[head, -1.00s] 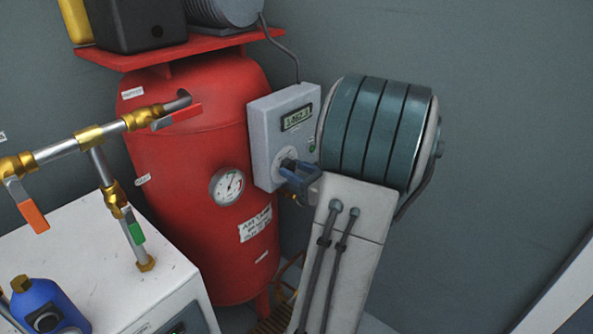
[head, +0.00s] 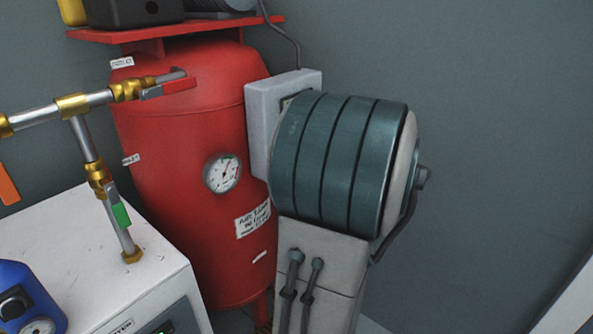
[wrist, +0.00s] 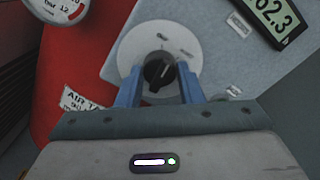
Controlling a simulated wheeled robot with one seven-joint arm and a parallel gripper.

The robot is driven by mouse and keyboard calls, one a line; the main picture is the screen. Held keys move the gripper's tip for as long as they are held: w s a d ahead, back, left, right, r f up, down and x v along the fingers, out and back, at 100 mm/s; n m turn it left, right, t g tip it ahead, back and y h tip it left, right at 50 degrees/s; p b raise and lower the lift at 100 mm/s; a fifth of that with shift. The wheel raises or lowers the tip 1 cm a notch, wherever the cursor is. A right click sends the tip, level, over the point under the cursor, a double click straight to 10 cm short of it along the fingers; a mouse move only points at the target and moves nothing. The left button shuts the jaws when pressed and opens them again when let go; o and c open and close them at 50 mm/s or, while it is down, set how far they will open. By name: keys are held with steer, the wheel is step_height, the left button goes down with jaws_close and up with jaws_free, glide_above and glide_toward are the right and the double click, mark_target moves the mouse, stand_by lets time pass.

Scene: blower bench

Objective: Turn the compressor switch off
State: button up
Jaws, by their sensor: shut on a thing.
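The compressor switch is a round black knob (wrist: 158,70) on a pale round dial plate (wrist: 146,42), on the front of a grey control box. The box (head: 257,135) is fixed beside the red tank in the head view. In the wrist view my gripper (wrist: 160,82) has its two blue fingers on either side of the knob, shut on it. The knob's pointer setting is too small to read surely. In the head view my teal arm joint hides the knob, my gripper and most of the box front.
The red compressor tank (head: 180,165) has a round gauge (head: 222,173). Metal pipes with a red-handled valve (head: 180,86) and a green-handled valve (head: 121,214) stand left, above a white cabinet (head: 80,260). A digital display (wrist: 282,17) sits on the box. The right side is open floor and wall.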

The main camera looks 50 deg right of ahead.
steer(key=shift+f+n+b, duration=0.1)
steer(key=shift+n+b, duration=1.9)
steer(key=shift+b, duration=0.25)
steer(key=o, duration=1)
steer(key=shift+c, duration=0.2)
steer(key=s+d+p, duration=0.1)
steer(key=s+p, duration=0.2)
steer(key=s, duration=1.1)
steer(key=shift+d, duration=0.15)
steer(key=shift+w, duration=0.1)
